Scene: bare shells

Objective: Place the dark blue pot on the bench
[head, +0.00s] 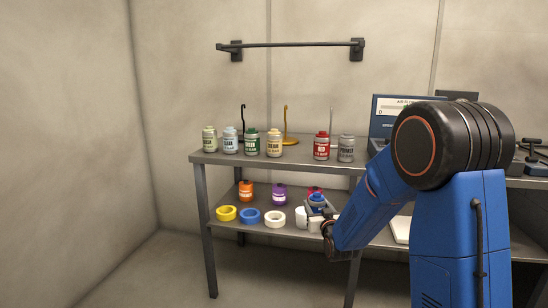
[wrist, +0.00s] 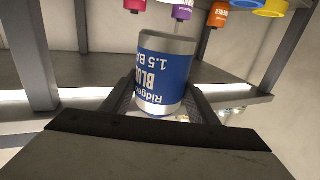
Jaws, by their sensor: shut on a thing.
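The dark blue pot (head: 318,199) is in my gripper (head: 319,212), in front of the bench's lower shelf, partly hidden by the jaws. In the wrist view the pot (wrist: 163,82) has a blue label between silver bands, with its print upside down. My gripper (wrist: 162,104) is shut on its sides. The bench (head: 290,160) has a grey top, above and behind the pot.
The lower shelf (head: 262,236) holds an orange pot (head: 246,190), a purple pot (head: 279,194) and tape rolls, one yellow (head: 226,213) and one blue (head: 248,216). Hook stands, one gold (head: 287,122), rise behind the top pots. A gap shows between the cream and red pots. My arm hides the bench's right part.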

